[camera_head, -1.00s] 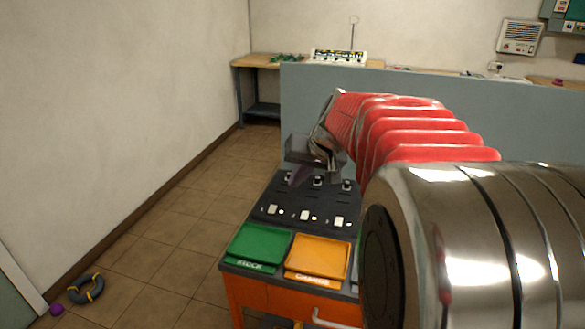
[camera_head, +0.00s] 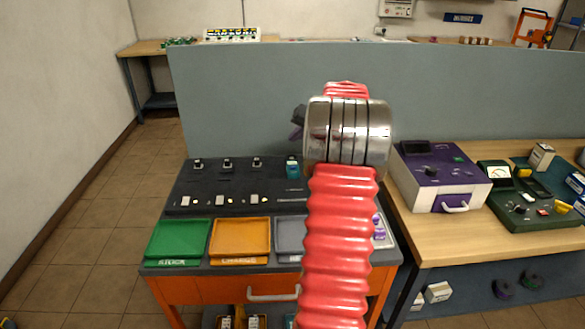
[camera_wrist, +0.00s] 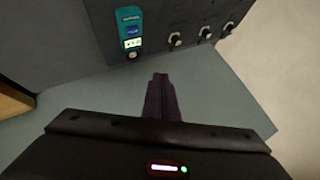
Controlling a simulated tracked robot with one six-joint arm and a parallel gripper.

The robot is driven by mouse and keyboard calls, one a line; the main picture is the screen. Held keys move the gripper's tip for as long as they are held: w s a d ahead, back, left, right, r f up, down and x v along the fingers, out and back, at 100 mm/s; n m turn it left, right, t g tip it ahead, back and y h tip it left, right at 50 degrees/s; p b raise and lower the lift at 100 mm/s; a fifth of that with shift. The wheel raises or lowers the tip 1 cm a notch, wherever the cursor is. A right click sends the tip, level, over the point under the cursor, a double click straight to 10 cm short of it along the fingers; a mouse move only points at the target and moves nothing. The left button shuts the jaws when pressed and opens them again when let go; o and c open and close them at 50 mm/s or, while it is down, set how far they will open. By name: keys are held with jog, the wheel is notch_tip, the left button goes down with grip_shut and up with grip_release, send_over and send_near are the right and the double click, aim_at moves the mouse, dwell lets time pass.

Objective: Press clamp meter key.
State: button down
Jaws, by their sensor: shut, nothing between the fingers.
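A small teal handheld device (camera_head: 293,168), which may be the clamp meter, stands at the back of the dark bench top, right of a row of small black sockets. In the wrist view the teal device (camera_wrist: 130,30) shows at the top, left of the finger tips, with a dark blue patch and a small lit panel with marks. Which part is the key is too small to tell. My gripper (camera_wrist: 160,78) is shut and empty, its dark purple fingers apart from the device. In the head view my arm hides most of the gripper.
Green (camera_head: 178,240), orange (camera_head: 240,238) and grey trays lie along the bench front. A blue-grey partition (camera_head: 240,100) stands behind the bench. A wooden table (camera_head: 450,240) at right holds a purple-and-white instrument (camera_head: 440,178) and a green board. Tiled floor is clear at left.

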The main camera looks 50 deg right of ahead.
jog(key=shift+f, duration=0.1)
dwell(0.3)
jog(key=shift+f, duration=4.3)
jog(key=shift+f, duration=0.75)
jog(key=shift+r, duration=0.8)
notch_tip(320, 180, up, 5)
dwell(0.5)
dwell(0.9)
